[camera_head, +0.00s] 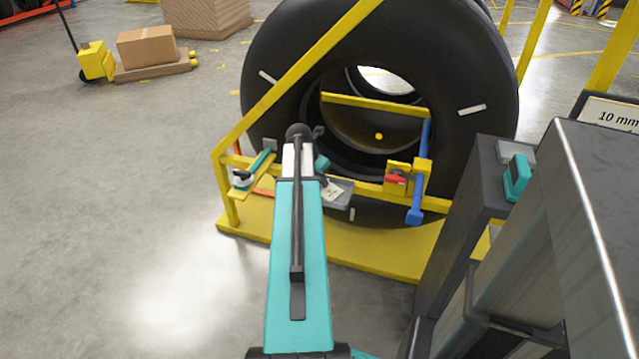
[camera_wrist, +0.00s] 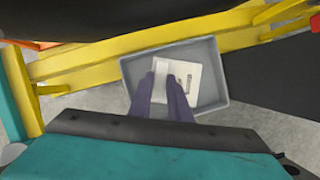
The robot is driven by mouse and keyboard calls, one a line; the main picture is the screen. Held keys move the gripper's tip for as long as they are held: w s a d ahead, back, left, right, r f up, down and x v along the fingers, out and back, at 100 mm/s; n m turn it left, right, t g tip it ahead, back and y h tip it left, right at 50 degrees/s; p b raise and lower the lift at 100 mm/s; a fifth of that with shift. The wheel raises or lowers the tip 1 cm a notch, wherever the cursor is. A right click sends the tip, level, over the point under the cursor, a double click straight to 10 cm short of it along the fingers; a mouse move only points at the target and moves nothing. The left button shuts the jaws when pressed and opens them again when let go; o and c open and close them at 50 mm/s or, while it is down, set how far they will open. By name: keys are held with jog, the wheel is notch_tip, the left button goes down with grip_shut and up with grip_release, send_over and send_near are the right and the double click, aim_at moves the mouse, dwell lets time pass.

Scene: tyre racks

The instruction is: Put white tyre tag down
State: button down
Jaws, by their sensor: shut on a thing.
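The white tyre tag (camera_wrist: 191,76) shows in the wrist view at the tips of my gripper (camera_wrist: 168,76), whose two dark fingers are close together and shut on it. The tag is seen against the inside of a grey tray (camera_wrist: 213,88). I cannot tell whether it touches the tray floor. In the head view the tag (camera_head: 334,191) appears within the outline of the grey tray (camera_head: 345,188), just right of my arm. My fingertips are hard to make out there.
The tray is at the yellow rack's (camera_head: 390,262) front rail, below a large black tyre (camera_head: 275,80). A red item (camera_head: 396,179) and a blue lever (camera_head: 417,205) are to its right. A dark cabinet (camera_head: 455,220) stands further right. Open floor (camera_head: 120,200) lies left.

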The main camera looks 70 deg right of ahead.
jog(key=shift+f, duration=0.25)
jog(key=c, duration=1.7)
grip_release()
jog(key=shift+f, duration=0.1)
jog(key=shift+o, duration=0.2)
jog(key=p+v, duration=0.1)
jog(key=v, duration=1.1)
jog(key=shift+p, duration=0.3)
jog(key=shift+w, duration=0.1)
